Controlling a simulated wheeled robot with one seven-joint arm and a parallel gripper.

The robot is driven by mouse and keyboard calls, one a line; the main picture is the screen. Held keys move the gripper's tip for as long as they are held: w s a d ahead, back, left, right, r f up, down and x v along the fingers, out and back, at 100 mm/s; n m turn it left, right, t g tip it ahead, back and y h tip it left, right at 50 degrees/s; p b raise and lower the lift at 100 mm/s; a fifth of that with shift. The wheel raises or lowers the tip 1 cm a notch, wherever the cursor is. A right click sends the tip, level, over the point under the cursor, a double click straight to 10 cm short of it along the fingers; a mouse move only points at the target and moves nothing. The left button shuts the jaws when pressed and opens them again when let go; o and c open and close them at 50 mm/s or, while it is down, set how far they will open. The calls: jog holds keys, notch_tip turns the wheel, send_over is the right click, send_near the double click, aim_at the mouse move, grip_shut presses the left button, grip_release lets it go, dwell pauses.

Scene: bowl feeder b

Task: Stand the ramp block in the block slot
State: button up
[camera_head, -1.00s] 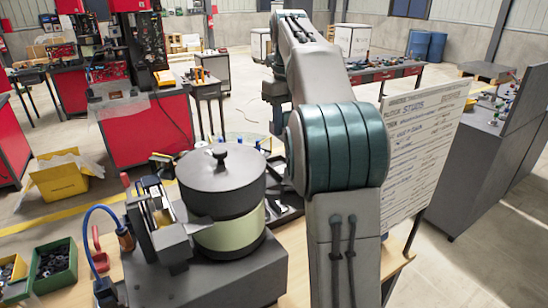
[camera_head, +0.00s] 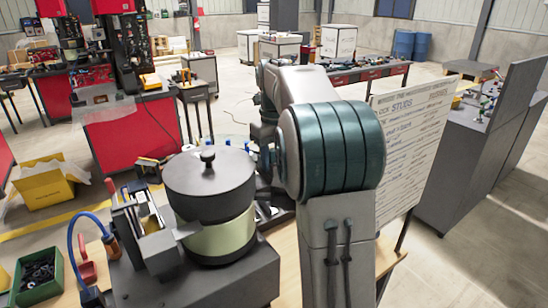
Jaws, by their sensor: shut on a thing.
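My arm (camera_head: 330,150) rises at the right of centre, and its upper link reaches forward and to the left. My gripper is not visible; the arm's far end is hidden behind its own links. I cannot make out the ramp block or the block slot. The bowl feeder (camera_head: 222,240), a pale green drum with a dark knobbed lid (camera_head: 209,185), stands on a grey base (camera_head: 210,285) left of the arm. A grey track-like fixture (camera_head: 152,235) is attached at its left side.
A green bin (camera_head: 38,277) of dark parts, a red-handled tool (camera_head: 87,265) and a blue hose (camera_head: 82,225) lie left of the feeder. A written board (camera_head: 408,150) stands right of the arm. Open floor (camera_head: 490,240) lies at the right; an open yellow box (camera_head: 52,185) is at the left.

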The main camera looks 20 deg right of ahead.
jog(key=shift+f, duration=0.1)
jog(key=o, duration=1.1)
jog(key=shift+o, duration=0.2)
notch_tip(320, 180, up, 12)
jog(key=shift+r+p, duration=0.15)
jog(key=shift+p, duration=0.45)
